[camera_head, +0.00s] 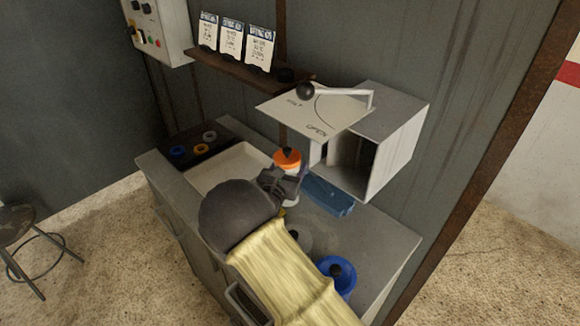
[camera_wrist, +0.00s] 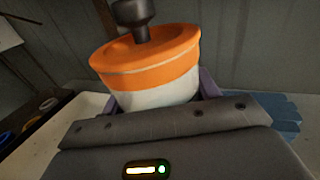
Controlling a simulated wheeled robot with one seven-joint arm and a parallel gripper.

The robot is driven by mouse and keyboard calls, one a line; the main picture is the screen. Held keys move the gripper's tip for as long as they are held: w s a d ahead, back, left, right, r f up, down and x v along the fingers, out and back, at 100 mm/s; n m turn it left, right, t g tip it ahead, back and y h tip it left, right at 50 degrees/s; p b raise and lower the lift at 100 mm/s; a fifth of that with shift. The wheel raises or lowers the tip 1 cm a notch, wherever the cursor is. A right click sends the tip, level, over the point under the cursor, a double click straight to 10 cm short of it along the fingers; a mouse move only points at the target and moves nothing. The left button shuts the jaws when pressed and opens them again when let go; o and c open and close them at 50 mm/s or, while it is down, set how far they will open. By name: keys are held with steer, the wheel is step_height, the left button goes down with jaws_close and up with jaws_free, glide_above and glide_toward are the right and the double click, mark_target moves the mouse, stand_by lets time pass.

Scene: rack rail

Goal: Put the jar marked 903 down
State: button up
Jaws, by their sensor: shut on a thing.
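A jar with an orange lid (camera_head: 287,159), a dark knob on top and a white body is in my gripper (camera_head: 293,185). In the wrist view the jar (camera_wrist: 150,60) stands between the fingers, slightly tilted in the picture. The gripper (camera_wrist: 158,100) is shut on its white body. No number shows on the jar, so I cannot tell whether it is the one marked 903. The jar is over the grey counter (camera_head: 385,240), between the pale tray and the blue tray. Its base is hidden by my gripper, and I cannot tell whether it touches the counter.
A pale tray (camera_head: 215,183) lies left of the jar, a blue tray (camera_head: 328,196) right. An open grey box (camera_head: 388,150) with a lever stands behind. A blue jar (camera_head: 338,278) is at the front right. A shelf (camera_head: 240,70) with cards hangs above.

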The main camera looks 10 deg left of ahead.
steer(key=shift+f, duration=0.15)
steer(key=o, duration=1.3)
steer(key=shift+f, duration=0.1)
steer(key=shift+s, duration=0.1)
steer(key=s, duration=0.2)
steer(key=s+b, duration=0.1)
steer(key=s, duration=0.2)
steer(key=s+a, duration=0.1)
steer(key=s, duration=0.1)
steer(key=shift+s+b, duration=0.15)
steer(key=shift+b, duration=0.2)
steer(key=shift+w+d, duration=0.1)
steer(key=shift+w, duration=0.1)
steer(key=shift+s, duration=0.1)
